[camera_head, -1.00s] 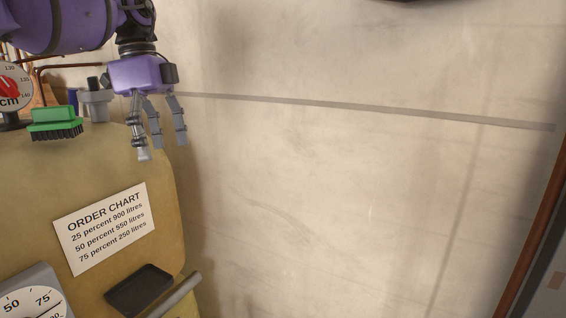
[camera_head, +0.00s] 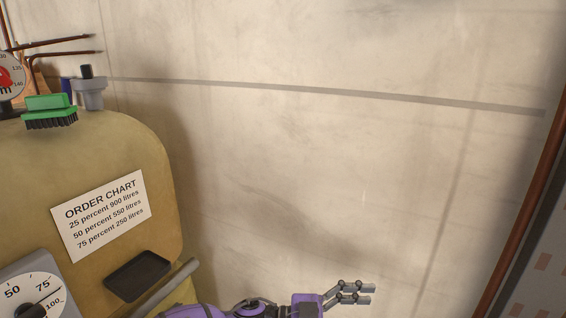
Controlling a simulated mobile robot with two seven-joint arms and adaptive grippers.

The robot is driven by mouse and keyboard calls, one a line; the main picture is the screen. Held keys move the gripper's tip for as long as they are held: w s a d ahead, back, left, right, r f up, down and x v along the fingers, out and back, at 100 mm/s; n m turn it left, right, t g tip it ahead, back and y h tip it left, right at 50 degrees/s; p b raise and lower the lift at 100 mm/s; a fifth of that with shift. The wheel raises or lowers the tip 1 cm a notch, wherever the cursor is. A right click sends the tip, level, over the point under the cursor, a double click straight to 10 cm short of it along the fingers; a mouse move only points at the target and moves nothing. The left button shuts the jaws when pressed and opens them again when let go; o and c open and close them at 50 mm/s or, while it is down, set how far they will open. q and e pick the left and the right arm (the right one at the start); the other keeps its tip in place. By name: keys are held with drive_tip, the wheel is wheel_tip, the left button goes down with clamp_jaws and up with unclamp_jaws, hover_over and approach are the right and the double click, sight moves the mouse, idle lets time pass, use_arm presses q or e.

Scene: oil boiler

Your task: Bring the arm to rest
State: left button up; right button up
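My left arm comes in along the bottom edge from the left. Its purple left gripper (camera_head: 370,294) is low in the view, right of the tank, with its grey fingers pointing right. The fingers are apart with a gap between their tips, and nothing shows between them. The gripper is in front of the plain wall and clear of the tank. My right gripper is not in view.
The yellow tank (camera_head: 90,160) stands at the left with an order chart (camera_head: 102,215), a dial gauge (camera_head: 35,295) and a black tray (camera_head: 138,276). A green brush (camera_head: 48,111) sits on top. The pale wall (camera_head: 330,180) leaves free room; a brown pipe (camera_head: 530,210) runs at right.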

use_arm(q)
drive_tip(key=a+f+n+t+y, duration=1.1)
drive_tip(key=a+f+n+t, duration=0.4)
drive_tip(key=a+f+n, duration=0.25)
drive_tip(key=s+a+f+n+g+y, duration=0.1)
drive_tip(key=s+a+f+g+y, duration=0.1)
drive_tip(key=s+a+f, duration=0.4)
drive_tip(key=s+a+f+n+g+y, duration=0.2)
drive_tip(key=s+a+f+y, duration=0.3)
drive_tip(key=s+a, duration=0.7)
drive_tip(key=shift+s+a+f+g, duration=0.2)
drive_tip(key=shift+s+f+g, duration=0.3)
drive_tip(key=shift+s+f, duration=0.3)
